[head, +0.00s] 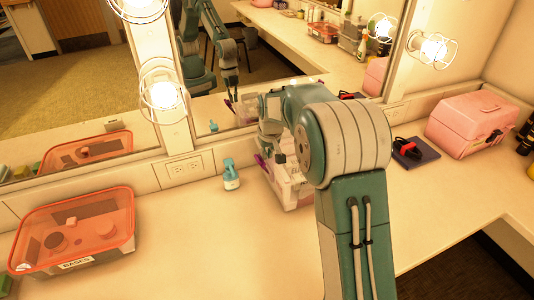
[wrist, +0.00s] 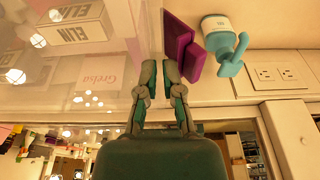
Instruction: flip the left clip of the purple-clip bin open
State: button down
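The purple-clip bin is a clear box (head: 292,190) on the counter, partly hidden behind my arm in the head view. A purple clip (head: 261,162) shows at its left end. In the wrist view the bin's clear wall (wrist: 120,58) fills the left side, with a purple clip (wrist: 182,46) sticking out beside it. My gripper (wrist: 160,66) has its fingertips drawn close together, with only a thin gap and nothing seen between them. The tips lie just below the clip in the picture; I cannot tell whether they touch. In the head view my arm hides the fingertips.
A teal pump bottle (head: 231,175) stands just left of the bin. An orange-lidded bin (head: 128,222) is at the left. A dark book (head: 416,152) and a pink case (head: 470,124) are at the right. Mirrors and caged bulbs (head: 163,95) line the back. The front counter is clear.

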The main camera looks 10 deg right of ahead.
jog(key=shift+s+a+f, duration=0.25)
jog(key=shift+a+f, duration=0.1)
jog(key=shift+a, duration=0.35)
jog(key=shift+s+a+f, duration=0.25)
jog(key=shift+a+f, duration=0.05)
jog(key=shift+a, duration=0.55)
jog(key=shift+s+a+f, duration=0.2)
jog(key=shift+a+f, duration=0.05)
jog(key=shift+a, duration=0.6)
jog(key=w+v, duration=0.1)
jog(key=v, duration=0.6)
send_over(258, 159)
jog(key=shift+w+a, duration=0.15)
jog(key=shift+a, duration=0.3)
